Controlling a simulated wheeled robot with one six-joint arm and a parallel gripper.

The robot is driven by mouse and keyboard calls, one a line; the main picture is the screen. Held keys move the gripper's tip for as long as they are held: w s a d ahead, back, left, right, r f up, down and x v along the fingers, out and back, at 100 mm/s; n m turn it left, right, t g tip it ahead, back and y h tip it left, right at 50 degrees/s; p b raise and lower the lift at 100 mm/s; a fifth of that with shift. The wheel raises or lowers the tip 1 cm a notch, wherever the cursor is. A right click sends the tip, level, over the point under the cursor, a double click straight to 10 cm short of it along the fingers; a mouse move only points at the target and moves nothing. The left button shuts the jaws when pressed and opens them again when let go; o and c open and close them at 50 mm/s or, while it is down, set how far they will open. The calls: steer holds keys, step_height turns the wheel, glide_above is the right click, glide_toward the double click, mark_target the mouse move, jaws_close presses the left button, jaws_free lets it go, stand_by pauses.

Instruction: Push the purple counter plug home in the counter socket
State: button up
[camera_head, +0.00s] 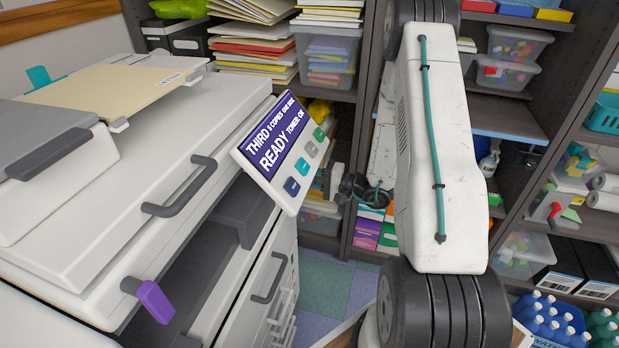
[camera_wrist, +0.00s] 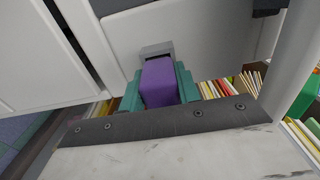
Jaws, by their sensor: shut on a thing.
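My gripper (camera_wrist: 159,74) shows in the wrist view, with teal fingers shut on the purple plug (camera_wrist: 158,88), one on each side. The plug points away from my wrist at a small grey socket (camera_wrist: 155,49) on a pale panel. Its far end is at or just before the socket's lower part. I cannot tell whether it touches or how deep it sits. In the head view my fingers and the held plug are not visible; the copier's display or my arm may hide them.
The copier (camera_head: 120,200) fills the left of the head view. Its tilted display (camera_head: 283,148) stands out at the corner. A purple tab (camera_head: 155,301) on a dark mount sticks out at its front. Loaded shelves (camera_head: 480,125) stand behind my arm; bottles (camera_head: 548,318) are at lower right.

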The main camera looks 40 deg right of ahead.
steer(key=shift+w+a, duration=0.1)
steer(key=o, duration=1.1)
steer(key=shift+o, duration=0.2)
steer(key=v, duration=0.8)
